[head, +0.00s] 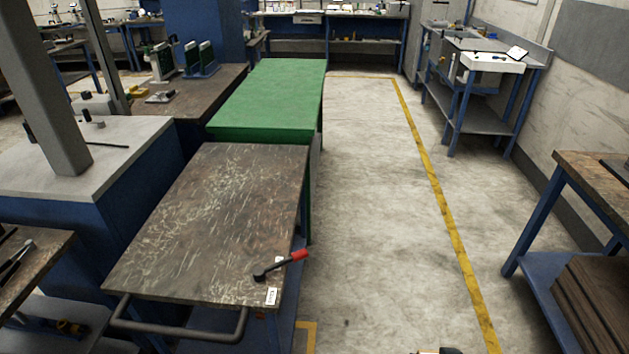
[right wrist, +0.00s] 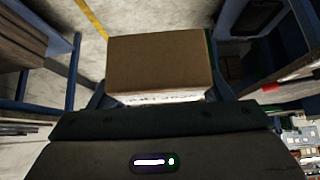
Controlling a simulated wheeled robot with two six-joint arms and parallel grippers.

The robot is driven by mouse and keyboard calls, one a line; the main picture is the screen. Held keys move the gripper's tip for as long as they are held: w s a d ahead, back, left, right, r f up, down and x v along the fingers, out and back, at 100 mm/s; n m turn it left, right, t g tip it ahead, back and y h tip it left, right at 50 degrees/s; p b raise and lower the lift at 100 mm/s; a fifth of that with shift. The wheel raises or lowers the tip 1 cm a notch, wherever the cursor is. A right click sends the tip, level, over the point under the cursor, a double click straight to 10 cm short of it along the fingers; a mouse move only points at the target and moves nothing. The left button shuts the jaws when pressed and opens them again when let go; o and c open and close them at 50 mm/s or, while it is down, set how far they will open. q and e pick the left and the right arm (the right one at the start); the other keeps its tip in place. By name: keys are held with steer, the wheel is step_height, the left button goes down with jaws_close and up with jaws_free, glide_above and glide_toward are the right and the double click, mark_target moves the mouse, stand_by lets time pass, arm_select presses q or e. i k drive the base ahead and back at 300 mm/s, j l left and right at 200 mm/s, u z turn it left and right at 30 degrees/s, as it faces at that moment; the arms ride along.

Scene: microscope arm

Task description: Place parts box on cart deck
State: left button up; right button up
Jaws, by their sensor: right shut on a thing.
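The parts box (right wrist: 158,66) is a plain brown cardboard box with a white label on its lower edge, seen in the right wrist view. My right gripper (right wrist: 158,92) is shut on it, with dark fingers showing at both sides of the box. The cart deck (head: 215,215) is a worn dark brown top in the left half of the head view. Its surface is mostly bare. My left gripper is in neither view.
A black lever with a red grip (head: 299,256) lies at the deck's near right corner. A push handle (head: 180,330) sticks out in front. A green-topped table (head: 270,95) stands behind the cart. Concrete floor with a yellow line (head: 435,195) is clear to the right.

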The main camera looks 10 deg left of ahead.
mark_target(241, 190)
steer(key=i+l+u, duration=0.1)
steer(key=u, duration=0.35)
steer(key=i+l+u, duration=0.25)
steer(key=u, duration=0.2)
steer(key=i+l+u, duration=0.2)
steer(key=u, duration=0.25)
steer(key=i+l+u, duration=0.1)
steer(key=l+u, duration=0.35)
steer(key=i+l+u, duration=0.25)
steer(key=l+u, duration=0.3)
steer(key=i+l, duration=0.05)
